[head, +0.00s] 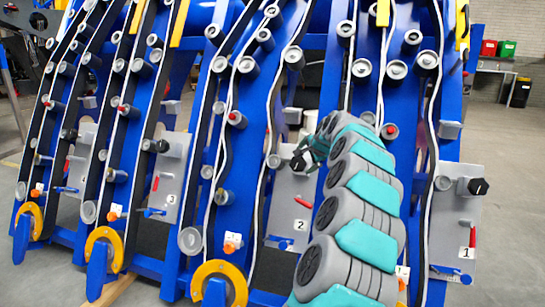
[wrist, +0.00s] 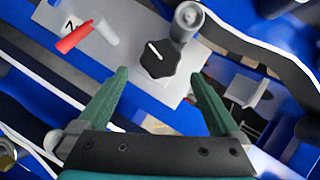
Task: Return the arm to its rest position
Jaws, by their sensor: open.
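My arm (head: 352,220), grey and teal, reaches from the bottom of the head view up towards the blue machine. My gripper (head: 308,152) is at its far end, partly hidden by the arm, close to the plate marked 2 (head: 290,205). In the wrist view my gripper (wrist: 159,76) has its two green fingers spread apart with nothing held between them. A black knob (wrist: 158,60) with a white line sits on the grey plate just beyond the fingertips. A red lever (wrist: 75,38) is at the upper left.
The blue chassis (head: 262,130) carries belts, rollers and several plates with knobs. Plate 3 (head: 168,180) is left of my arm and plate 1 (head: 455,225) is right of it. Orange rings (head: 222,270) stick out low in front. Open grey floor (head: 515,200) is at the right.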

